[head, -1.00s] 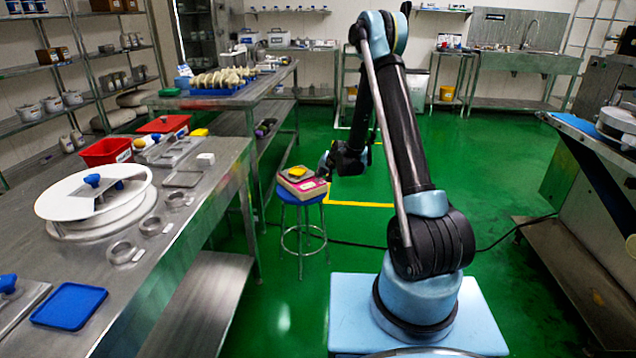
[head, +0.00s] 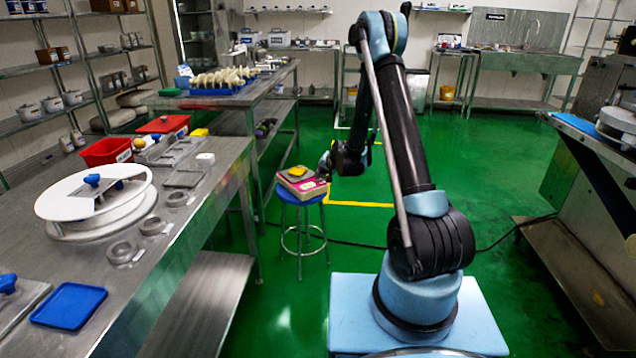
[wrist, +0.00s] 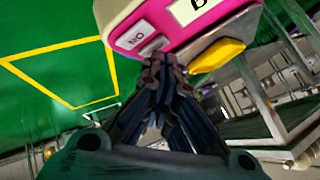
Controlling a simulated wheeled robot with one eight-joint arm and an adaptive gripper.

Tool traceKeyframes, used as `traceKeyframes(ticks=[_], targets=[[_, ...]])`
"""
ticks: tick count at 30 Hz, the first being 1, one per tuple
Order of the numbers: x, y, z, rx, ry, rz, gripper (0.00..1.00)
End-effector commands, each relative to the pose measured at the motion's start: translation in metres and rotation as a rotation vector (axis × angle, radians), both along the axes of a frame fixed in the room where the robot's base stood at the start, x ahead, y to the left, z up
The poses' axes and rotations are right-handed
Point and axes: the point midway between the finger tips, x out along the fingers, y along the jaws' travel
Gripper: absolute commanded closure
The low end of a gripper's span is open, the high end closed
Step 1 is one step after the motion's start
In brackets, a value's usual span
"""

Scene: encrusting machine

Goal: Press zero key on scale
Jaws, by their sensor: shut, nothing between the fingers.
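The scale (head: 303,186) has a pink body and sits on a blue round stool (head: 286,196). A yellow piece (head: 297,171) lies on its top. In the wrist view the scale (wrist: 128,14) fills the upper middle, tilted, with its yellow piece (wrist: 217,56) to the right. Pale keys show on its pink front face, one (wrist: 134,35) with no lettering I can read and one (wrist: 154,45) with dark letters like "ON". I cannot tell which is zero. My gripper (wrist: 163,62) is shut and empty, its tips right by the lettered key; contact is unclear. It also shows in the head view (head: 326,167).
A long steel table (head: 205,215) stands left of the stool, with a white round lid (head: 60,203), red bins (head: 106,152) and metal rings on it. Green floor (head: 460,170) is open to the right.

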Motion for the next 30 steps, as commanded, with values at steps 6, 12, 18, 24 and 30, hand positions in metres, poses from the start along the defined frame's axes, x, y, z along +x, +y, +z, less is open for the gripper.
traceKeyframes(ticks=[6, 12, 18, 24, 30], targets=[[0.000, 0.000, 0.009, 0.000, 0.000, 0.000, 1.00], [0.000, 0.000, 0.011, 0.000, 0.000, 0.000, 1.00], [0.000, 0.000, 0.013, 0.000, 0.000, 0.000, 1.00], [0.000, 0.000, 0.028, 0.000, 0.000, 0.000, 1.00], [0.000, 0.000, 0.044, 0.000, 0.000, 0.000, 1.00]])
